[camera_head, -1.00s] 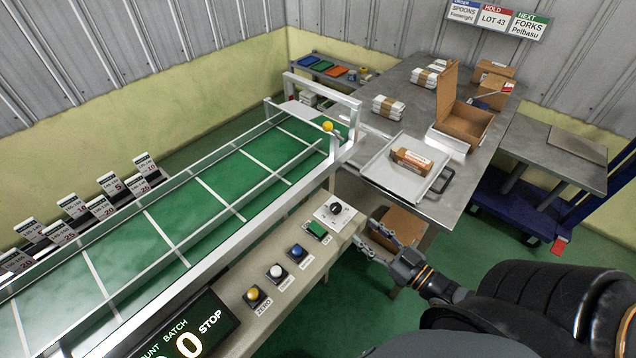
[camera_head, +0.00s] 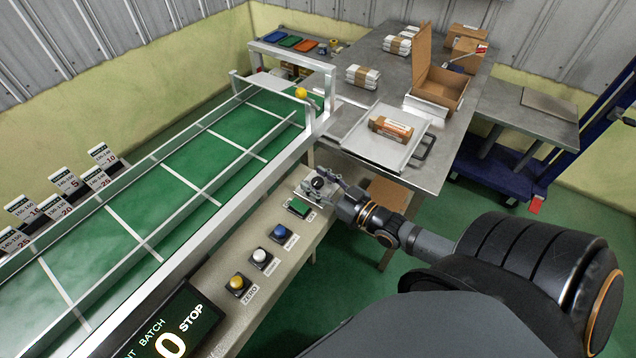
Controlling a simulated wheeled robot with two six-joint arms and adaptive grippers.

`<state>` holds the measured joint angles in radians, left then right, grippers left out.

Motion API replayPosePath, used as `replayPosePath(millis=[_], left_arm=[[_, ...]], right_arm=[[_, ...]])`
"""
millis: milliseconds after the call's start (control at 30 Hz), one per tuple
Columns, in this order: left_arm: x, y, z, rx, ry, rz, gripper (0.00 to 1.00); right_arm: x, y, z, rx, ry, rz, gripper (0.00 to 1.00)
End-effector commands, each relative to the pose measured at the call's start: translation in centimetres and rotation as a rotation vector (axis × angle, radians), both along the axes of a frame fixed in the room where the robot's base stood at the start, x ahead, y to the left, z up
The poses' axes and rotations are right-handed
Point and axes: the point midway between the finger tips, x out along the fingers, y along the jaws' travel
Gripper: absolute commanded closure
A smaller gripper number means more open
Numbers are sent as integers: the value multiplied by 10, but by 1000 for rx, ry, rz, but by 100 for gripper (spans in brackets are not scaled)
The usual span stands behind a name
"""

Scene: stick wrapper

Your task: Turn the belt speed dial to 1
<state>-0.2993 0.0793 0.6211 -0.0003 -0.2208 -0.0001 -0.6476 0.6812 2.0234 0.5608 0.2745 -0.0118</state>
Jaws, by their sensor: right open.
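The belt speed dial (camera_head: 318,183) is a black knob on a pale plate at the far end of the control panel beside the green conveyor belt (camera_head: 190,180). Its marks are too small to read. My right gripper (camera_head: 331,187) is open at the dial's right side, with its fingers reaching over the plate and close to the knob. I cannot tell whether a finger touches it. The fingers hide part of the plate. My left gripper is not in view.
Beside the dial on the panel are a green button (camera_head: 299,207), a blue button (camera_head: 280,231), a white button (camera_head: 260,256) and a yellow button (camera_head: 237,283). The display (camera_head: 178,331) reads STOP. A metal table (camera_head: 350,100) with a tray and boxes stands beyond.

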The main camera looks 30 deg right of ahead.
Motion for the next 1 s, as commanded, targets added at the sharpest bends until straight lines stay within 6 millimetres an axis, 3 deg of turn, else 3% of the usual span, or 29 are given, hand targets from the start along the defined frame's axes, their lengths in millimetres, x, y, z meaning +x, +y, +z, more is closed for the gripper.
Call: replayPosePath(millis=[167,500,733,1000], left_arm=[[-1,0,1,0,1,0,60],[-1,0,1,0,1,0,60],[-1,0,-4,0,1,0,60],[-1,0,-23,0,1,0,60]], right_arm=[[0,0,1,0,0,0,53],[0,0,0,0,0,0,99],[0,0,-1,-1,0,23,100],[-1,0,-5,-9,2,168,100]])
